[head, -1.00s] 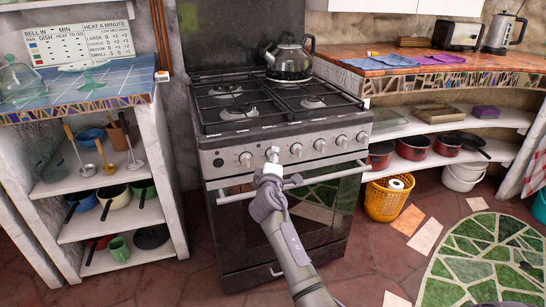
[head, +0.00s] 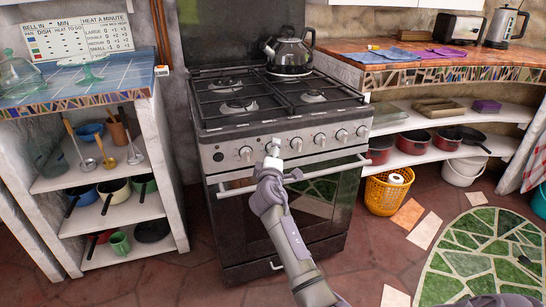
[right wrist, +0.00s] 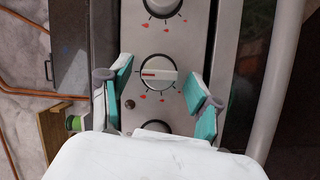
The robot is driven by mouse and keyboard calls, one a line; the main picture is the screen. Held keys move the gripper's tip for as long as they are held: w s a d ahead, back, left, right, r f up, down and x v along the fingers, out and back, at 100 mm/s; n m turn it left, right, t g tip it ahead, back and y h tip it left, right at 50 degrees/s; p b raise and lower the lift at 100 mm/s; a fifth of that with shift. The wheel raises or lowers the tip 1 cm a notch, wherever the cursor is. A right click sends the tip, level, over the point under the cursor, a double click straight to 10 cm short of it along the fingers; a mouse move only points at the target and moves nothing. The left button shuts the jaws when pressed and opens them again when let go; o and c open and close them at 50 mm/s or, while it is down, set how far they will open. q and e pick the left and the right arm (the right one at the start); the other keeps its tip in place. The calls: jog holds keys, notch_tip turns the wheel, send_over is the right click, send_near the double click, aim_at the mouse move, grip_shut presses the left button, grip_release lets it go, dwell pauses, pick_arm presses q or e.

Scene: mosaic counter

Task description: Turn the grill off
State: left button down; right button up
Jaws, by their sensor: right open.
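The stove (head: 250,125) stands in the middle of the head view, with a row of several silver knobs on its front panel. My right gripper (head: 274,150) is at this panel, left of its middle. In the right wrist view, one knob (right wrist: 158,72) with a red mark on its bar sits between the open, teal-padded fingers of my right gripper (right wrist: 160,88). The fingers stand apart from it on both sides. Another knob (right wrist: 163,5) is cut off at the top edge, and a third (right wrist: 155,127) is partly hidden by my gripper's body. My left gripper is not in view.
A black kettle (head: 290,53) stands on the back right burner. The oven door handle (head: 325,171) runs across the front just below the knobs. Shelves with pots flank the stove. A yellow basket (head: 383,196) stands on the floor to the right.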

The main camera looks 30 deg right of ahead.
jog(key=v, duration=1.2)
